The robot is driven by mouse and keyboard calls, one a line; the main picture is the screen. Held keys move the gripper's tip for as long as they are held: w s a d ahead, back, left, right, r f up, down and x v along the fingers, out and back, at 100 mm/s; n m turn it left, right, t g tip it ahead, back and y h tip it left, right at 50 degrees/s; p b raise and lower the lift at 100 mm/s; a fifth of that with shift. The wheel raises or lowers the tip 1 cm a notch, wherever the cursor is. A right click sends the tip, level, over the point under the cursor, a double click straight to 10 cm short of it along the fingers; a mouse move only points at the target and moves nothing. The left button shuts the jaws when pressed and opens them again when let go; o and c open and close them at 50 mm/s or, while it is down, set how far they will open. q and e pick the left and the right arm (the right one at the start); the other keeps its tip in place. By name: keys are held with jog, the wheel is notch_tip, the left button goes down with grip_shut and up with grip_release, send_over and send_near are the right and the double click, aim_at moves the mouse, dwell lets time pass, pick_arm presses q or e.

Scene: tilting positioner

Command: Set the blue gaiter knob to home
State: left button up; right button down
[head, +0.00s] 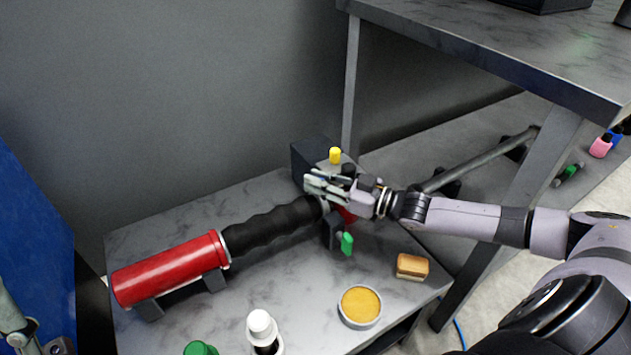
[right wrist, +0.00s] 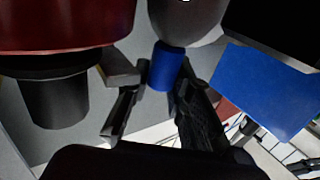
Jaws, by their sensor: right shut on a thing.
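The blue gaiter knob (right wrist: 165,66) is a short blue cylinder under a grey rounded part in the right wrist view. My right gripper (right wrist: 158,90) has its fingers on either side of the knob and is shut on it. In the head view my right gripper (head: 318,188) reaches in from the right to the end of the black ribbed gaiter (head: 275,232), and the blue knob is hidden there. A yellow knob (head: 335,155) stands just above the gripper and a green knob (head: 347,244) sits just below it. A grey part of my left arm shows at the lower left edge.
A red cylinder (head: 165,270) lies on supports at the gaiter's left end. A round tin (head: 360,306), a bread-like block (head: 412,266), a white-capped bottle (head: 262,328) and a green object (head: 200,348) are on the grey table (head: 310,300). A higher table (head: 500,50) stands at the right.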

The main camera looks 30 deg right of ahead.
jog(key=c, duration=1.4)
grip_release()
jog(key=shift+d, duration=0.3)
jog(key=shift+s, duration=0.1)
jog(key=v, duration=1.1)
jog(key=shift+s+d, duration=0.2)
jog(key=shift+s, duration=0.15)
